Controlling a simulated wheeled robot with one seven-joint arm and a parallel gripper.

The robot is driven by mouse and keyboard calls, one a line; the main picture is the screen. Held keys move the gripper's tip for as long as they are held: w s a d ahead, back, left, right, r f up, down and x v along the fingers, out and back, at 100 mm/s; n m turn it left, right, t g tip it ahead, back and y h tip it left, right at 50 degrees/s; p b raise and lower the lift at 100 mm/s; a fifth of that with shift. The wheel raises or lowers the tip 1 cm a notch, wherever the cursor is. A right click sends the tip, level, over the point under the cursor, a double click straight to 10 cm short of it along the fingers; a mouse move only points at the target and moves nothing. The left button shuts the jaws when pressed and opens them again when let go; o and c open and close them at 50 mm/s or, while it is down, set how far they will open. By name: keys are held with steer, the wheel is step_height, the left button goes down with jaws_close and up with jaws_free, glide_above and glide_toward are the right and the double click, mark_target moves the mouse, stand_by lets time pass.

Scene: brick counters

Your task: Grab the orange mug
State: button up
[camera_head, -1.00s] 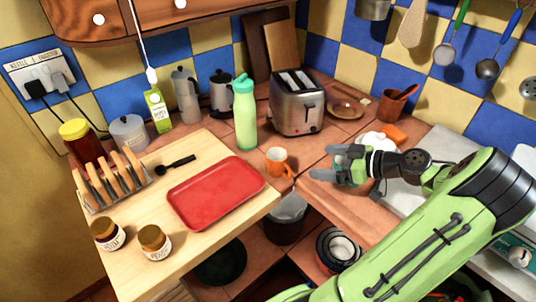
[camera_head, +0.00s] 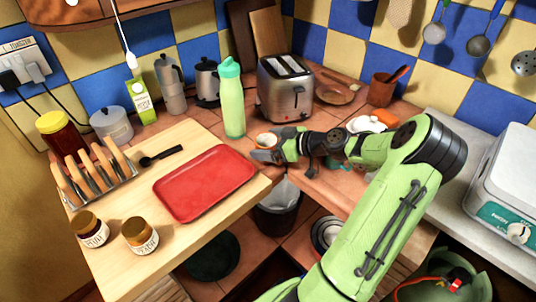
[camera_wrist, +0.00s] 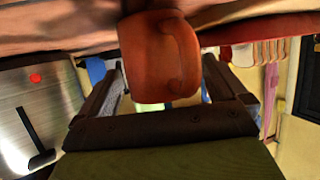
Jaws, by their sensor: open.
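The orange mug (camera_head: 266,141) stands on the tiled counter between the red tray and the toaster. In the head view my gripper hides most of it and only its upper part shows. In the wrist view the orange mug (camera_wrist: 160,60) fills the upper middle, with its handle toward the right. My gripper (camera_head: 266,155) is at the mug, on its near side. In the wrist view the open fingers of my gripper (camera_wrist: 165,95) lie to either side of the mug. I cannot tell whether either finger touches it.
A red tray (camera_head: 205,183) lies on the wooden board (camera_head: 125,190) to the left. A green bottle (camera_head: 232,105) stands behind the mug, and a steel toaster (camera_head: 285,90) behind to the right. A bin (camera_head: 278,208) is below the counter edge.

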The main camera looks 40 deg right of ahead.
steer(key=shift+r, duration=0.1)
steer(key=c, duration=1.2)
